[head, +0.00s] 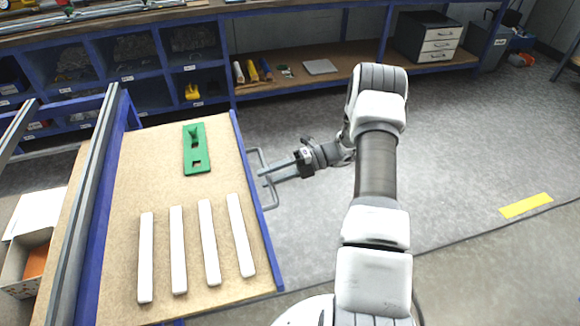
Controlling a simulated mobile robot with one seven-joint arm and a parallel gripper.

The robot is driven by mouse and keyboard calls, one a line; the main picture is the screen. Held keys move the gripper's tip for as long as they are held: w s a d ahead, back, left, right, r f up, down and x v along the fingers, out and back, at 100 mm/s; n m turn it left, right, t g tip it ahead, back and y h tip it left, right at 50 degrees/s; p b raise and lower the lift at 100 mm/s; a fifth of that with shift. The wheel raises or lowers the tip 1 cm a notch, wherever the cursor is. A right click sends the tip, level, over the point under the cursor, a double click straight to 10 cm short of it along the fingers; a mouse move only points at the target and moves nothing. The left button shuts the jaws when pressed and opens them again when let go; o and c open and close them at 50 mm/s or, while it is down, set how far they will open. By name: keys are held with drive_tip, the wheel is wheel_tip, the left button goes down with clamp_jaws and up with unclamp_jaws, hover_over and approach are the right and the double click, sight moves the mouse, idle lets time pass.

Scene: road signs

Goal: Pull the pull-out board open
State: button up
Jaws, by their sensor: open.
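The pull-out board (137,185) is a tan wooden panel with a blue edge on its right side. A grey bar handle (262,180) is fixed to that blue edge. On the board lie a green bracket-like piece (197,160) and several white bars (208,240). My gripper (266,178) reaches in from the right, with its fingers pointing left at the handle. The fingers are open, and their tips are at the handle. I cannot tell whether the handle bar lies between them or whether they touch it.
A blue shelf with bins (130,68) stands behind the board, with a lower shelf (360,58) holding a grey drawer unit (428,38). A metal rail (86,200) runs along the board's left. Grey floor (470,150) to the right is clear, with a yellow strip (526,206).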

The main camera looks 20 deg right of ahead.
drive_tip(key=v, duration=1.6)
drive_tip(key=shift+d, duration=0.4)
drive_tip(key=shift+r, duration=0.2)
drive_tip(key=s+a+r+n+g+h+p, duration=0.2)
drive_tip(key=a+r+n+h, duration=0.2)
drive_tip(key=a+r+n, duration=0.55)
drive_tip(key=s+a+r+n+g+h+p, duration=0.15)
drive_tip(key=a+r+n+h, duration=0.35)
drive_tip(key=r, duration=0.7)
drive_tip(key=s+a+r+n+t+h+p, duration=0.1)
drive_tip(key=s+a+r+n+t+h, duration=0.1)
drive_tip(key=s+n, duration=0.4)
drive_tip(key=s+a+r+n+t+h+p, duration=0.2)
drive_tip(key=s+r+n, duration=0.3)
drive_tip(key=n, duration=0.4)
drive_tip(key=s+a+r+n+t+h+p, duration=0.1)
drive_tip(key=s+a+r+n+t+h, duration=0.1)
drive_tip(key=s+n, duration=0.6)
drive_tip(key=shift+a+r+t+h, duration=0.3)
drive_tip(key=shift+a+r+t, duration=0.15)
drive_tip(key=shift+a+r, duration=0.55)
drive_tip(key=shift+w+f, duration=0.1)
drive_tip(key=shift+f, duration=0.1)
